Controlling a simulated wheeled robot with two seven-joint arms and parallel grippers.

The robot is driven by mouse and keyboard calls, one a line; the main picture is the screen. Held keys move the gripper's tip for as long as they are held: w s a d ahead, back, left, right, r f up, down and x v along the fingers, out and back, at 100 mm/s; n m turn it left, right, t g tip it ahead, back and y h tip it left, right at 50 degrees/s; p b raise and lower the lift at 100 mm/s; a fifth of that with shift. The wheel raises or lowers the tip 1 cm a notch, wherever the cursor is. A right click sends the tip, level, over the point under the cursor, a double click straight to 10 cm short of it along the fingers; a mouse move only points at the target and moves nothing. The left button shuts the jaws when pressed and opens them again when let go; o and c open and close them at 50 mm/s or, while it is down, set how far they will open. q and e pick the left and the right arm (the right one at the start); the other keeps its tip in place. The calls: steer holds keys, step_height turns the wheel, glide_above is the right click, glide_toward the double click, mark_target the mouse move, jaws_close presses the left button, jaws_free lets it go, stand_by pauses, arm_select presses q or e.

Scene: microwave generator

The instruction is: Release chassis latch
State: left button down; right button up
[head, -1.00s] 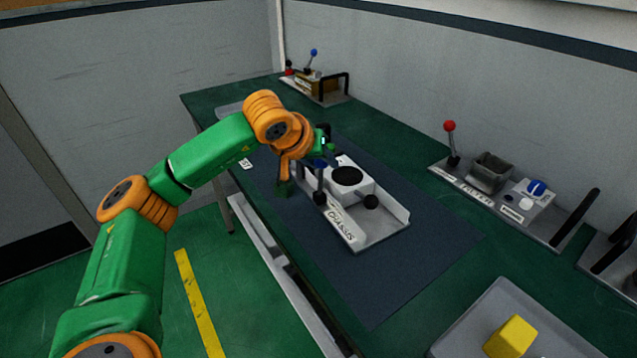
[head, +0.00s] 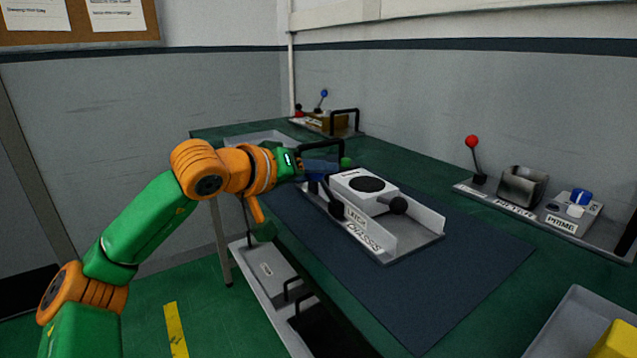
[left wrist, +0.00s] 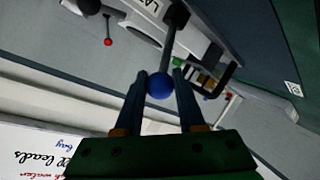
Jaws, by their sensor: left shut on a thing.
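The grey chassis tray (head: 410,243) stands on the dark mat and carries a "CHASSIS" label. A white box (head: 352,181) with a black round top sits in it. The latch lever (head: 328,198) rises from a dark base at the tray's near-left side, by a label that seems to read "LATCH". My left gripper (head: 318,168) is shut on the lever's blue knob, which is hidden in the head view. In the left wrist view the blue knob (left wrist: 159,86) is between the two fingers, with the rod running from it. My right gripper is not in view.
A panel with a red-knobbed lever (head: 472,142), a metal cup (head: 524,186) and a blue knob (head: 582,196) stands along the wall. Another lever fixture (head: 333,122) is at the far end. A grey tray (head: 570,325) is front right. The mat (head: 455,285) in front is clear.

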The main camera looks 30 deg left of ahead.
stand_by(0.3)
arm_select(q)
steer(key=c, duration=0.5)
jaws_free()
steer(key=shift+s, duration=0.1)
steer(key=b+v, duration=0.1)
steer(key=v, duration=0.5)
steer(key=shift+s+r, duration=0.15)
steer(key=shift+s, duration=0.3)
